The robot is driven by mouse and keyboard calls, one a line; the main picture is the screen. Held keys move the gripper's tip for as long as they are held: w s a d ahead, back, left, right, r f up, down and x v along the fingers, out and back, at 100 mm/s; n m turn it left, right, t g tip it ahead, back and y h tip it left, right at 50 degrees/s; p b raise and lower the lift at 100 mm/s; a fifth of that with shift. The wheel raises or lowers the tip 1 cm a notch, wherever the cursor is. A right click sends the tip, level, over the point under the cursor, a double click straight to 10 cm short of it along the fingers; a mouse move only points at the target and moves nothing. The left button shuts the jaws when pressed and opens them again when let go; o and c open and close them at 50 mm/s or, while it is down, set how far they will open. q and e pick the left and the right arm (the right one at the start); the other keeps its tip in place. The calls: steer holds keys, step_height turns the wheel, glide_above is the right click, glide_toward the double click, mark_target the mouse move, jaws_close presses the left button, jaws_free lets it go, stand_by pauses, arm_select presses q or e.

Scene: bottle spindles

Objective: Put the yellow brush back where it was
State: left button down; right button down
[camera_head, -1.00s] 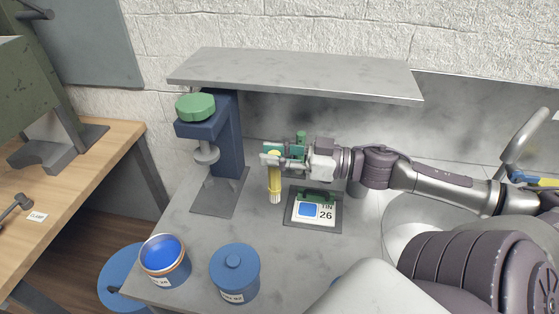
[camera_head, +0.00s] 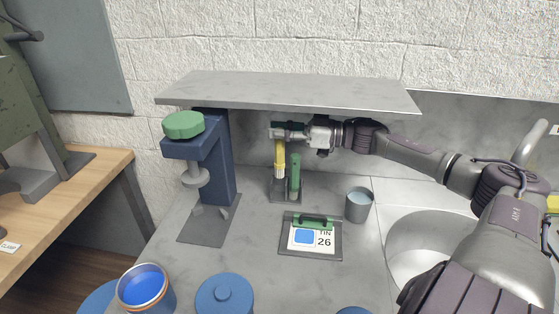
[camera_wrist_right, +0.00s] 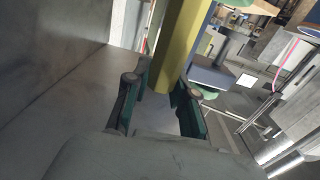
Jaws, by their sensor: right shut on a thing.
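The yellow brush (camera_head: 280,160) is upright under the shelf, bristle end down. My right gripper (camera_head: 284,132) comes in from the right and is shut on the upper part of its handle. In the right wrist view the yellow handle (camera_wrist_right: 181,42) rises between the gripper's two fingers (camera_wrist_right: 161,92). A green brush or handle (camera_head: 294,177) stands upright just right of the yellow brush, over a small grey holder (camera_head: 284,197). I cannot tell whether the yellow brush's lower end touches the holder. My left gripper is not in view.
The grey shelf (camera_head: 290,91) hangs close above the gripper. The blue press (camera_head: 216,160) with a green knob stands left. A round basin lies right.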

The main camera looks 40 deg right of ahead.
mark_target(280, 163)
step_height(280, 163, down, 4)
steer(key=shift+r, duration=0.2)
steer(key=shift+a+f, duration=0.1)
steer(key=shift+f, duration=1.7)
steer(key=c, duration=1)
jaws_free()
steer(key=shift+o, duration=0.2)
steer(key=p+v, duration=0.2)
steer(key=v, duration=1)
